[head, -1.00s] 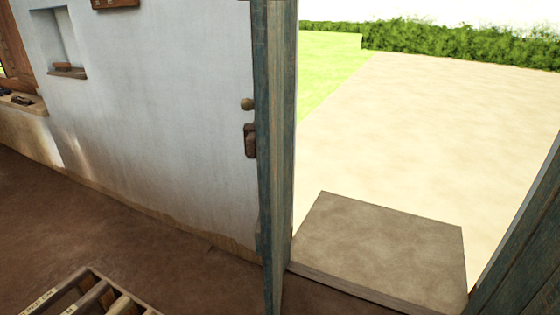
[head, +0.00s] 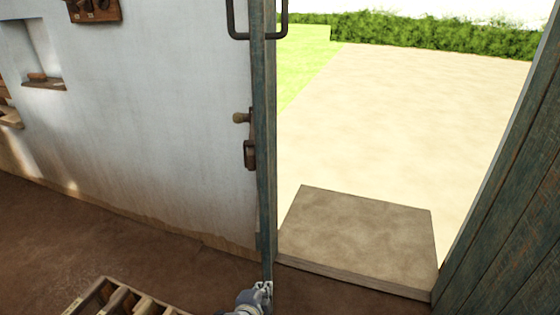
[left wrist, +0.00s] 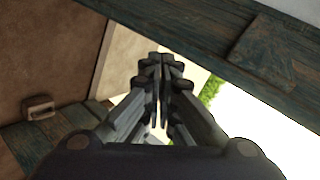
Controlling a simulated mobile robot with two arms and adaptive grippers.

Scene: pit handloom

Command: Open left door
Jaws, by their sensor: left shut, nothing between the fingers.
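The left door (head: 264,170) is a weathered blue-green wooden leaf, seen almost edge-on and standing open beside the doorway. A dark metal pull handle (head: 232,20) shows at its top. A round knob (head: 241,118) and a brown latch block (head: 250,153) are on its left side. My left gripper (head: 264,290) is low at the bottom of the door's edge; I cannot tell whether it touches. In the left wrist view its fingers (left wrist: 160,65) are together and empty, with blue-green planks (left wrist: 190,25) beyond them. My right gripper is not in view.
The right door leaf (head: 510,210) stands at the right edge. A stone step (head: 355,235) lies in the open doorway, with bare pale ground (head: 410,120) outside. A wooden slatted tray (head: 110,300) is on the floor at lower left. A white wall (head: 150,110) stands left.

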